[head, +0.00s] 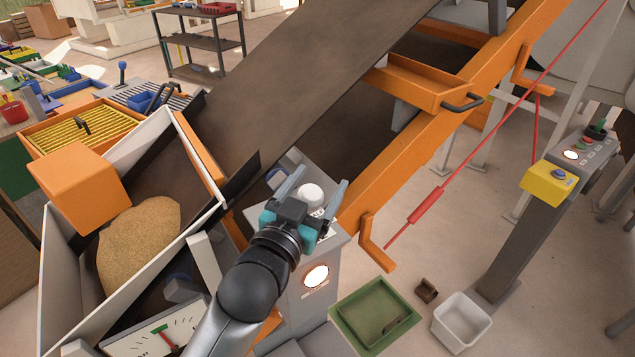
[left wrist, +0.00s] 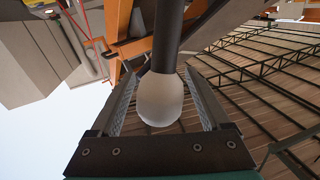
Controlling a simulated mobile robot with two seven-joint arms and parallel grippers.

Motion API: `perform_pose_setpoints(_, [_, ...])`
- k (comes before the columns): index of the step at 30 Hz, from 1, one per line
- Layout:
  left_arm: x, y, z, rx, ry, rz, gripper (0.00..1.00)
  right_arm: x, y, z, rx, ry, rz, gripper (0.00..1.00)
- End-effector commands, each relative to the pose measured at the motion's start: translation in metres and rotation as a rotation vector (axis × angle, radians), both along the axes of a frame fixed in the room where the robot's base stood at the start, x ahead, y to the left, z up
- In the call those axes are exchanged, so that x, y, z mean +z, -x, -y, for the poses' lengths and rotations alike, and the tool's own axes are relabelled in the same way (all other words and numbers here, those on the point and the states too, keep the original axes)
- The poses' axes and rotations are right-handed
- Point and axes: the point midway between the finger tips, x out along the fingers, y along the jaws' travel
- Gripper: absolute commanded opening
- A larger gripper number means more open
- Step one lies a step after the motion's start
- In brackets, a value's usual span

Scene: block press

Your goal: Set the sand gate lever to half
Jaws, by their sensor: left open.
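My left gripper (head: 313,193) is open, and its two fingers stand either side of a white rounded knob (head: 311,196). In the left wrist view the knob (left wrist: 160,98) sits on a dark stem (left wrist: 167,35) between the fingers (left wrist: 162,100), with gaps on both sides. It seems to be the sand gate lever's handle. The lever's base is hidden behind my gripper. It rises by a grey box (head: 319,315) with a lit round button (head: 315,276). My right gripper is not in view.
A white-walled hopper (head: 60,257) holds sand (head: 140,243) at the left. A dial (head: 160,335) with a red pointer is below it. An orange frame (head: 400,135) runs past on the right. A green tray (head: 372,312) and white bin (head: 461,320) stand on the floor.

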Motion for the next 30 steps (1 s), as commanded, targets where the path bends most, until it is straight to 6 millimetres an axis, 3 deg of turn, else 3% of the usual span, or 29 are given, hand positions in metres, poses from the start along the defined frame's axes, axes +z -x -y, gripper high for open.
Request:
perform_pose_setpoints(6, [0.0001,0.0,0.0001,0.0,0.0,0.0,0.78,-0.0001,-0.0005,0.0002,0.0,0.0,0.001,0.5])
perform_pose_setpoints(27, [0.0,0.0003,-0.0001,0.0,0.0,0.0,0.0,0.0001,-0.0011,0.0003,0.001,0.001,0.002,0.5])
perform_pose_setpoints(30, [0.0,0.0003,-0.0001,0.0,0.0,0.0,0.0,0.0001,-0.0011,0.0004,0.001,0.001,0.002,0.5])
